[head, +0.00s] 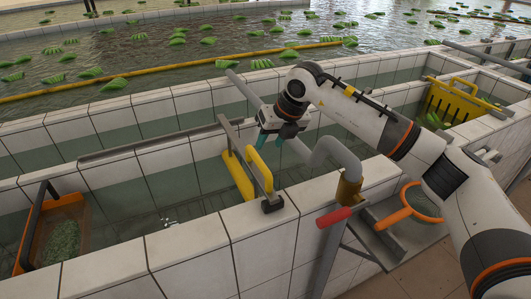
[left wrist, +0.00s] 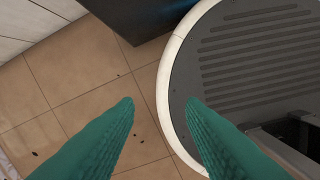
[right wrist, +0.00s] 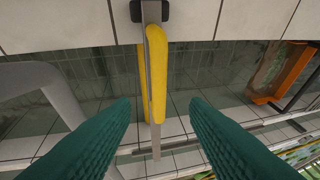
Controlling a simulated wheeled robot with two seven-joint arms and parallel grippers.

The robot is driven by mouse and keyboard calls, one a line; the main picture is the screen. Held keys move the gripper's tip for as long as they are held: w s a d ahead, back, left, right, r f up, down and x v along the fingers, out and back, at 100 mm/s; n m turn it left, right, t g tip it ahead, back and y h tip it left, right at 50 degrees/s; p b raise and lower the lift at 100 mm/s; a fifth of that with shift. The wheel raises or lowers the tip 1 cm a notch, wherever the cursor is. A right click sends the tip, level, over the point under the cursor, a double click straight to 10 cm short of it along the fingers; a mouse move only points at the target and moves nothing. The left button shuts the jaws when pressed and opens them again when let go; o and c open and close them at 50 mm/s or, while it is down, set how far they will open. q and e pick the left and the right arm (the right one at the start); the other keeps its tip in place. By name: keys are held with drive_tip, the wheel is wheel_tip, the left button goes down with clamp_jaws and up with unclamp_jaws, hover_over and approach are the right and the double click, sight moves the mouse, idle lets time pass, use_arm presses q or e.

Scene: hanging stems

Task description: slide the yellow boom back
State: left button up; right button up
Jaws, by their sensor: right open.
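The yellow boom (head: 238,174) lies across the near water channel, with a second yellow bar and a grey rail just above it. The rail ends in a black foot (head: 271,205) on the front tiled wall. In the right wrist view the upper yellow bar (right wrist: 156,75) and rail run between the finger lines, with part of the yellow below hidden behind them. My right gripper (head: 270,143) is open and empty, near the boom's far end; contact cannot be told. My left gripper (left wrist: 160,101) is open and empty above the floor, outside the head view.
A grey bent pipe (head: 335,150) with a red handle (head: 333,217) stands right of the boom. An orange bin (head: 28,240) sits in the channel at left. A yellow basket (head: 457,102) is at right. Another yellow float line (head: 130,84) crosses the back pool.

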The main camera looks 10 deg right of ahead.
sight(260, 159)
drive_tip(key=p+x, duration=0.1)
drive_tip(key=x, duration=0.5)
drive_tip(key=shift+w+f, duration=0.2)
drive_tip(key=shift+x, duration=0.85)
use_arm(q)
drive_tip(key=shift+w+d+r, duration=0.15)
drive_tip(key=shift+w+r, duration=0.15)
drive_tip(key=shift+r, duration=0.2)
drive_tip(key=shift+w+d+r, duration=0.1)
drive_tip(key=shift+w+r, duration=0.2)
drive_tip(key=shift+r, duration=0.2)
drive_tip(key=shift+s, duration=0.1)
use_arm(e)
clamp_jaws()
